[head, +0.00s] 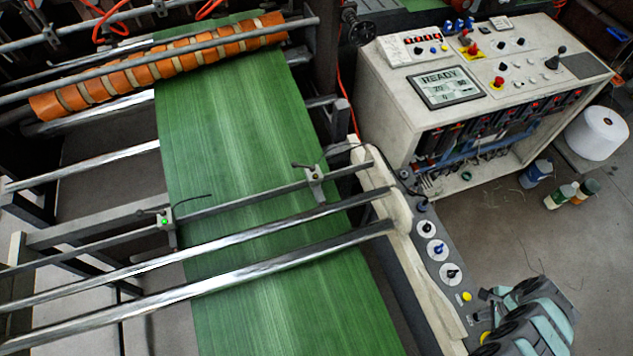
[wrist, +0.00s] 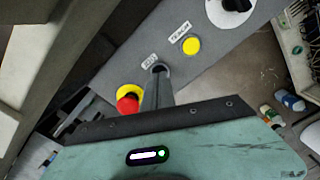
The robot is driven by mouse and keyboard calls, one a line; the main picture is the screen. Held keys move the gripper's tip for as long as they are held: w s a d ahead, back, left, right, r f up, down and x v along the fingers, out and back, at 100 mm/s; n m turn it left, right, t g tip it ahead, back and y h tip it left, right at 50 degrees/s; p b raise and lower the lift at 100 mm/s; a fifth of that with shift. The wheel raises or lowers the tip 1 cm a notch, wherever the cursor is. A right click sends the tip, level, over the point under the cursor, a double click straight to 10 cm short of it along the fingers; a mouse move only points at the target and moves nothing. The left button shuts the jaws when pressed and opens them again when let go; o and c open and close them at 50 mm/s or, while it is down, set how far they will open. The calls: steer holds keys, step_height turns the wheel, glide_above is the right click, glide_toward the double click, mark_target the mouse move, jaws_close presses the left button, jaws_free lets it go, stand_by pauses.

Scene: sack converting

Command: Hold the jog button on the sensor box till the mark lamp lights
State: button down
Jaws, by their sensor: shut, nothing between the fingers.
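In the wrist view the yellow button (wrist: 191,46) has a white label. A second, short label (wrist: 150,61) is beside my gripper's fingertips (wrist: 160,70); I cannot read it for certain. My gripper (head: 485,293) is shut and empty, its tips at a dark round spot on the panel that they largely cover. I cannot tell contact or pressing. Which lamp is the mark lamp is unclear; a green light (head: 164,221) glows on the left rail sensor.
A red mushroom button (wrist: 128,100) on a yellow base is close beside my fingers. The green web (head: 245,180) runs under metal rails. A control console (head: 400,110) with a READY screen (head: 447,87) stands behind. Bottles (head: 561,197) and a white roll (head: 597,133) are at right.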

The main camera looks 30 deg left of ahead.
steer(key=shift+f+b, duration=0.65)
steer(key=shift+f, duration=0.3)
steer(key=shift+r, duration=0.15)
step_height(320, 180, up, 5)
steer(key=p, duration=0.5)
stand_by(1.0)
